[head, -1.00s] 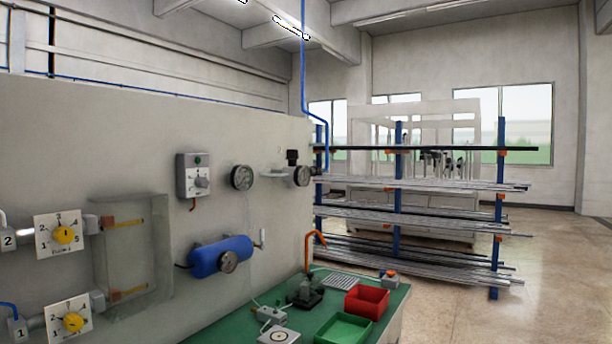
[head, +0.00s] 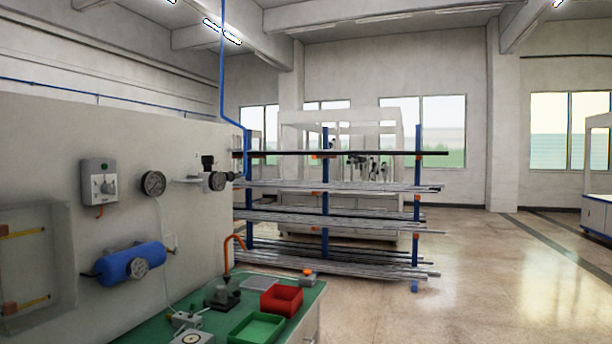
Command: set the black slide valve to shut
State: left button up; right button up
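I cannot make out a black slide valve for certain. A black-topped fitting (head: 208,162) with a round gauge (head: 217,181) sits on the air line at the right end of the grey wall panel. It is too small to tell whether this is a slide valve or how it is set. Neither of my grippers is in view.
The panel also bears a grey switch box (head: 99,181), another gauge (head: 152,183) and a blue tank (head: 130,264). Below is a green bench with a red bin (head: 282,299) and a green bin (head: 257,329). A bar rack (head: 325,200) stands behind. The floor (head: 490,270) at right is clear.

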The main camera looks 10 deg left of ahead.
aim_at(231, 177)
jog(key=z, duration=0.55)
jog(key=i, duration=1.25)
